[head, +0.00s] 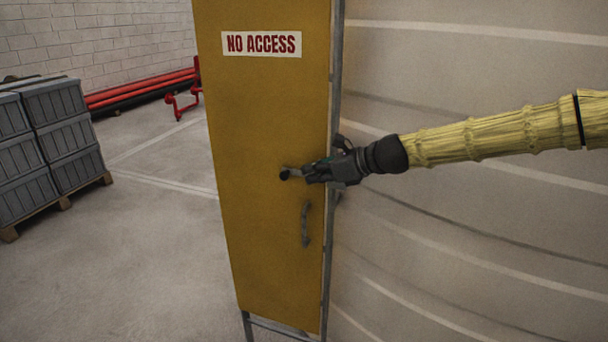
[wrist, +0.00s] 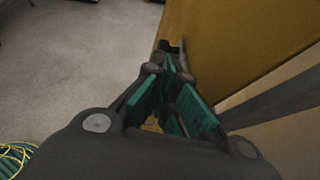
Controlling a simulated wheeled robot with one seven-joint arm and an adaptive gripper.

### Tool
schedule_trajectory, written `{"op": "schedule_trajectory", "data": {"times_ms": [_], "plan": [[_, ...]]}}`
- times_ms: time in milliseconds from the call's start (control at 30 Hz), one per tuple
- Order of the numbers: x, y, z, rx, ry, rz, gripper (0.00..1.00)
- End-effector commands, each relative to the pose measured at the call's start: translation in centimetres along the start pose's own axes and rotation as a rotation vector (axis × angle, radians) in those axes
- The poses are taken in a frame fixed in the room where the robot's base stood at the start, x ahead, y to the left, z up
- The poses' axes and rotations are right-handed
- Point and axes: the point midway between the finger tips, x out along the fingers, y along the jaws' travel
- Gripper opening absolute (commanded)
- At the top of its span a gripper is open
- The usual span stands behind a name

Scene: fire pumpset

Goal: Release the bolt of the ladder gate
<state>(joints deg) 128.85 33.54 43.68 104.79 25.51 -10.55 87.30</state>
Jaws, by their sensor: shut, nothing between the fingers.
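The ladder gate (head: 265,120) is a tall yellow panel with a red-on-white "NO ACCESS" sign, standing upright in the middle of the head view. The bolt (head: 286,173) shows as a small dark knob at the gate's right side, just left of my gripper's tip. My gripper (head: 306,172) reaches in from the right across the gate's edge. Its fingers look shut, with nothing between them. In the wrist view the fingers (wrist: 172,92) come together near the gate's face (wrist: 225,45), with a dark piece of the bolt (wrist: 170,47) just beyond them. Whether they touch it I cannot tell.
A curved grey handle (head: 306,224) sits on the gate below my gripper. A grey post (head: 334,110) runs along the gate's right edge, beside a large pale curved wall (head: 480,240). Grey crates (head: 60,140) on a pallet and red pipes (head: 140,90) stand at left. Open floor (head: 150,240) lies between.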

Motion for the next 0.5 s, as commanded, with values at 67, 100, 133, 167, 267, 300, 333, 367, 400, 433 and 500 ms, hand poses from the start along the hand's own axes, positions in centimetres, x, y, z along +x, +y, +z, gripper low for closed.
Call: {"op": "schedule_trajectory", "data": {"times_ms": [67, 100, 133, 167, 267, 300, 333, 367, 400, 433, 500], "plan": [[-0.8, 0.1, -0.2, 0.0, -0.001, 0.0, 0.0], [-1.3, 0.1, -0.2, 0.001, -0.001, 0.0, 0.0], [-1.6, 0.0, -0.2, 0.001, 0.0, 0.0, 0.0], [-2.0, 0.0, -0.2, 0.0, 0.0, -0.001, 0.0], [-3.2, 0.0, -0.2, -0.001, 0.0, 0.0, 0.0], [-3.7, 0.0, -0.2, 0.0, 0.0, 0.0, 0.0], [-4.0, 0.0, -0.2, 0.0, 0.0, 0.0, 0.0], [-4.4, 0.0, -0.2, 0.0, 0.0, 0.0, 0.0], [-4.9, 0.0, -0.1, 0.0, 0.0, -0.001, 0.0], [-5.2, 0.0, -0.2, 0.001, 0.0, -0.001, 0.0], [-6.0, 0.0, -0.1, 0.0, -0.001, 0.0, 0.0]]}}
